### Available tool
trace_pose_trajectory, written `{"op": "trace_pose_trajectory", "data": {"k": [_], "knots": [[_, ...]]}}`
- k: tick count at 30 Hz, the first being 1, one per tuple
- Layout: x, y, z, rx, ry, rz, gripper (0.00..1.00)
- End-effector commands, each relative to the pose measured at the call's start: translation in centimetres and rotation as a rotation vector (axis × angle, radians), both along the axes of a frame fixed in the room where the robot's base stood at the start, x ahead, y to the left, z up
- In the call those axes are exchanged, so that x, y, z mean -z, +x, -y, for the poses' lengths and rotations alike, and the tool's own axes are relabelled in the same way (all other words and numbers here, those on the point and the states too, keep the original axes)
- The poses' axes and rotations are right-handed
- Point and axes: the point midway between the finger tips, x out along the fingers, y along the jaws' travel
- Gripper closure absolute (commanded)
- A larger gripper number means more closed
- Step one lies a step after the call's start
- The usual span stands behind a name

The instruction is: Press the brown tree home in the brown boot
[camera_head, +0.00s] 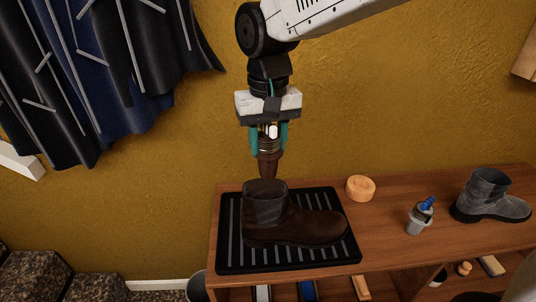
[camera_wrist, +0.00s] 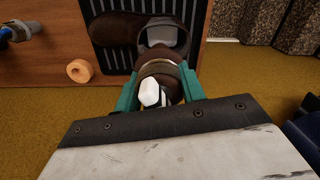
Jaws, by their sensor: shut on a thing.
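The brown boot (camera_head: 302,228) stands upright on a black ribbed mat (camera_head: 232,258), its toe pointing right in the head view. Its open shaft shows a grey inner side or panel, and in the wrist view the boot (camera_wrist: 115,28) lies beyond the gripper. My gripper (camera_head: 269,140) points down and is shut on the brown tree (camera_head: 268,165), with teal fingers on both sides of it. The tree's lower end is just above or at the boot's opening; I cannot tell whether it is inside. In the wrist view the tree (camera_wrist: 158,70) sits between the teal fingers.
An orange-yellow round tin or sponge (camera_head: 361,188) lies right of the mat. Dark garments (camera_head: 100,60) hang at upper left.

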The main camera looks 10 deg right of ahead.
Motion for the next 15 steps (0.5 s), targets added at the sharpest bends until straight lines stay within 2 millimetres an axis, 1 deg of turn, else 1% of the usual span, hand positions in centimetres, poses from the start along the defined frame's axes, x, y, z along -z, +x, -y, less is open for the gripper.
{"op": "trace_pose_trajectory", "data": {"k": [2,10,15], "knots": [[0.1,0.0,-0.1,-0.004,0.000,-0.001,0.91],[1.9,0.0,-0.4,-0.024,-0.001,-0.002,0.91],[2.4,0.0,-0.6,-0.030,0.000,-0.001,0.91]]}}
